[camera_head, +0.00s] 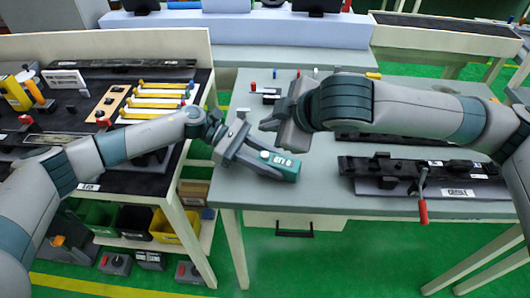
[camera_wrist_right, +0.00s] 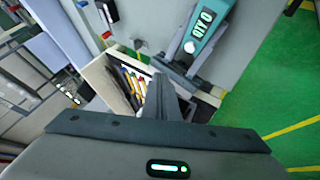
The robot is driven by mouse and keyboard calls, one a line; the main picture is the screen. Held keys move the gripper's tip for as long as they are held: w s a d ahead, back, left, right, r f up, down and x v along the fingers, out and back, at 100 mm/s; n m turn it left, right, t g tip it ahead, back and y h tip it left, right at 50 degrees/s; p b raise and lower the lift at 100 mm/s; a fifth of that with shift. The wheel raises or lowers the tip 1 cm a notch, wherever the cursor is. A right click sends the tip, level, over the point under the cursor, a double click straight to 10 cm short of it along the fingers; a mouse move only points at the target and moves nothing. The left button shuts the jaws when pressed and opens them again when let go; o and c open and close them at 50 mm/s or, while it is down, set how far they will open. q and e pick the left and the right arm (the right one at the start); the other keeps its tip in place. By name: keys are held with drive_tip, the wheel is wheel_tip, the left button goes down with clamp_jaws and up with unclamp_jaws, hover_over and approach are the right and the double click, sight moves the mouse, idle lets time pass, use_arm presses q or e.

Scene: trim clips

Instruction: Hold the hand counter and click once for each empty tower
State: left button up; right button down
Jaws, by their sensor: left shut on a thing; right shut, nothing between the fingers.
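The hand counter (camera_head: 283,168) is a teal box with a pale button on top, held at the near left edge of the grey bench. My left gripper (camera_head: 240,152) is shut on its left end. In the right wrist view the counter (camera_wrist_right: 212,27) shows at the upper middle, its display reading "QTY 0". My right gripper (camera_head: 284,122) is shut and empty, above and behind the counter in the head view. Its fingers (camera_wrist_right: 165,88) show closed in the wrist view, apart from the counter. I cannot pick out any towers clearly.
The grey bench (camera_head: 315,190) carries a dark fixture (camera_head: 400,168) with a red-handled crank (camera_head: 422,210) at right. The left table (camera_head: 75,120) holds yellow-barred parts (camera_head: 155,102). Bins (camera_head: 135,220) stand below it. The bench's near middle is clear.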

drive_tip(key=shift+f, duration=3.05)
drive_tip(key=shift+f, duration=0.85)
idle(0.5)
drive_tip(key=shift+r, duration=0.9)
drive_tip(key=shift+r, duration=2.5)
